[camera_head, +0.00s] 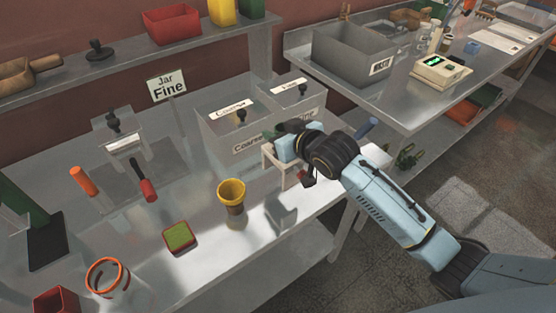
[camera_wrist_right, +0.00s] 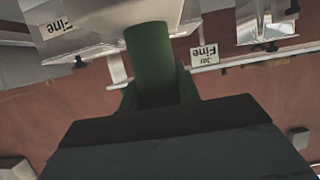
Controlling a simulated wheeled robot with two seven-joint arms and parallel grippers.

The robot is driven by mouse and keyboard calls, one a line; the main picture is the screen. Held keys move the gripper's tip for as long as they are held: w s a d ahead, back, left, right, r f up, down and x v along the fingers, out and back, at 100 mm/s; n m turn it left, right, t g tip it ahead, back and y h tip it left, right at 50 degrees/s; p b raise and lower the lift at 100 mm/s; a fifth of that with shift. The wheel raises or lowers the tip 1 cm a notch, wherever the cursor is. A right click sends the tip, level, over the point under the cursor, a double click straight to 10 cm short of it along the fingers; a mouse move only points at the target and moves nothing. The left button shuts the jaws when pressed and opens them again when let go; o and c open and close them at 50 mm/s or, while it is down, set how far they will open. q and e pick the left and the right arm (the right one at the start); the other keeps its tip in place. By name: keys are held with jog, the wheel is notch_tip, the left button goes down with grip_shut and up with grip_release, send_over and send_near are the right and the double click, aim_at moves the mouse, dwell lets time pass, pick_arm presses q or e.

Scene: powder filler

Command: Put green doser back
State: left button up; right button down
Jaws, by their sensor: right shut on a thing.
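The green doser's handle (camera_wrist_right: 150,55) stands between the fingers of my right gripper (camera_wrist_right: 158,90) in the right wrist view. My right gripper (camera_head: 280,143) is shut on it. In the head view the gripper is beside a small white stand (camera_head: 268,160) at the front right of the bins; the wrist hides most of the doser there. I cannot tell whether the doser touches the stand. A blue handle (camera_head: 366,128) shows just right of my wrist. My left gripper is not in view.
Grey lidded bins (camera_head: 222,140) stand behind the gripper. A yellow cup (camera_head: 231,190), a green-topped square dish (camera_head: 180,236) and an orange-rimmed jar (camera_head: 106,275) stand on the metal table. An orange-handled tool (camera_head: 83,181) and a red-handled tool (camera_head: 141,178) are at left. A scale (camera_head: 440,70) is at right.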

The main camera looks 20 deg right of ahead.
jog(key=f, duration=0.2)
jog(key=shift+s+f, duration=0.2)
jog(key=shift+f, duration=0.5)
notch_tip(320, 180, down, 3)
jog(key=shift+w+f, duration=0.1)
jog(key=shift+f, duration=0.1)
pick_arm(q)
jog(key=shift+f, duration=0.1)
pick_arm(e)
jog(key=shift+f, duration=0.2)
jog(key=c, duration=1)
grip_release()
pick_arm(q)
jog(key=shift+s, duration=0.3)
